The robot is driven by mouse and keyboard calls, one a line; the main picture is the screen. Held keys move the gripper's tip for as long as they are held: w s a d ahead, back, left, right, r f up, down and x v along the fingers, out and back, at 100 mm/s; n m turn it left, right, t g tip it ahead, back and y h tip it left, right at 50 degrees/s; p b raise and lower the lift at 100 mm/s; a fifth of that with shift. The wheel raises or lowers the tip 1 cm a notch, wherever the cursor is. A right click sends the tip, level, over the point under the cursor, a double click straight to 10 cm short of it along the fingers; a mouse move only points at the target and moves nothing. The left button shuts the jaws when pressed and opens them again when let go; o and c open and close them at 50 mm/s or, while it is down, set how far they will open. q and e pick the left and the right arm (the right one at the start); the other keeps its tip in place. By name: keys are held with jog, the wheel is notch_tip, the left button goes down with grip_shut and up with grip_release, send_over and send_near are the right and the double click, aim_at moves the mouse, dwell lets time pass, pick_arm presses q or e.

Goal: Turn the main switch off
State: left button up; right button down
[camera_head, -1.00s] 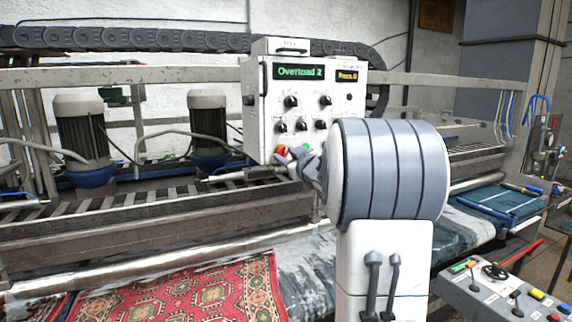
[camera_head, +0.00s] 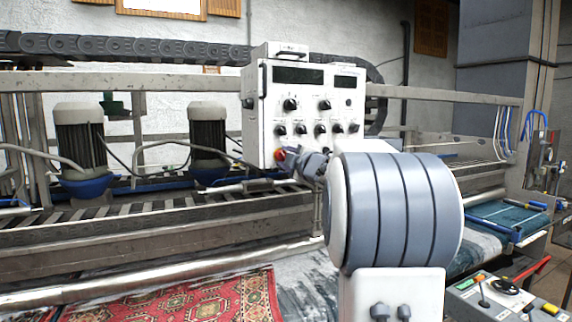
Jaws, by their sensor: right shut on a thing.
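The white control box (camera_head: 305,87) stands on the machine, with two dark displays and rows of black knobs on its front. A red switch (camera_head: 279,155), which looks like the main switch, is at its lower left. My right gripper (camera_head: 286,156) is at this switch, reaching in from the right, and is shut on it. The fingers partly cover the switch, so its exact angle is hard to tell. My left gripper is not in view.
A red patterned rug (camera_head: 185,300) lies on the machine bed below. Two motors (camera_head: 208,130) stand left of the box. A grey button panel (camera_head: 500,300) is at the lower right. My right arm hides part of the bed.

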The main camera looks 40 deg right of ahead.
jog(key=shift+n+b, duration=0.3)
jog(key=shift+n, duration=0.4)
jog(key=shift+c, duration=2.4)
grip_release()
jog(key=shift+a, duration=0.1)
jog(key=b+v, duration=0.2)
jog(key=v, duration=0.8)
jog(key=shift+s, duration=0.2)
